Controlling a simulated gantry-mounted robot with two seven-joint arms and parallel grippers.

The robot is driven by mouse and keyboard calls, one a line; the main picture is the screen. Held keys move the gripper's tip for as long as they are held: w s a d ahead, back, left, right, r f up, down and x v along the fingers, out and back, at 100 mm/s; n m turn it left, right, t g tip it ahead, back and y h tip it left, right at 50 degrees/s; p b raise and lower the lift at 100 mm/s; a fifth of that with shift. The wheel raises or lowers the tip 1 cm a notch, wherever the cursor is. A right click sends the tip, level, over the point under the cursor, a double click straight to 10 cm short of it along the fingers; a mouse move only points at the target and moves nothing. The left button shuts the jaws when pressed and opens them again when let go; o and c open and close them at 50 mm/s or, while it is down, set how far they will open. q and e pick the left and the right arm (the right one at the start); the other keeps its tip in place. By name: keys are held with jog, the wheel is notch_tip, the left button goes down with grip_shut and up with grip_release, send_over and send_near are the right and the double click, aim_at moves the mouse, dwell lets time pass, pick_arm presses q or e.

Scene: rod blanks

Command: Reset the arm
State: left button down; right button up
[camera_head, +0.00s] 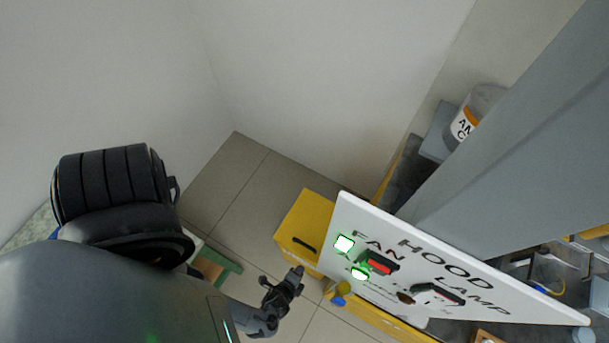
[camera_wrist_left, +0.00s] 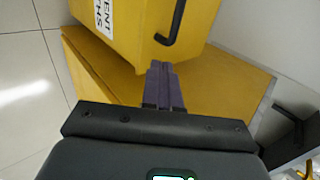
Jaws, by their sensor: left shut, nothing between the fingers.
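My left gripper (camera_head: 297,275) is in the lower middle of the head view, just left of the white control panel. It is shut and empty. In the left wrist view its fingers (camera_wrist_left: 163,70) are together, pointing at the yellow cabinet (camera_wrist_left: 120,30) with a dark handle. The picture does not show clearly whether the fingers touch the cabinet. My right gripper is not in view.
A jar (camera_head: 485,100) sits at upper right. Tiled floor (camera_head: 235,180) lies open to the left.

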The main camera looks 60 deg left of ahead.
pick_arm(q)
jog(key=s+a, duration=0.2)
jog(key=s, duration=0.2)
jog(key=w+a+r+n+h, duration=0.2)
jog(key=w+r+n, duration=0.1)
jog(key=w+r, duration=0.6)
jog(key=w+a+r+n+h, duration=0.25)
jog(key=w+r, duration=0.45)
jog(key=r, duration=0.5)
jog(key=s+r+n+g+p, duration=0.1)
jog(key=s+r+p, duration=0.1)
jog(key=r+p, duration=0.7)
jog(key=s+d+r+n+g+p, duration=0.1)
jog(key=r+p, duration=0.8)
jog(key=r, duration=1.4)
jog(key=shift+s+d+r+n+g+h, duration=0.2)
jog(key=shift+s+n+g+h, duration=0.15)
jog(key=shift+s+n+g, duration=0.45)
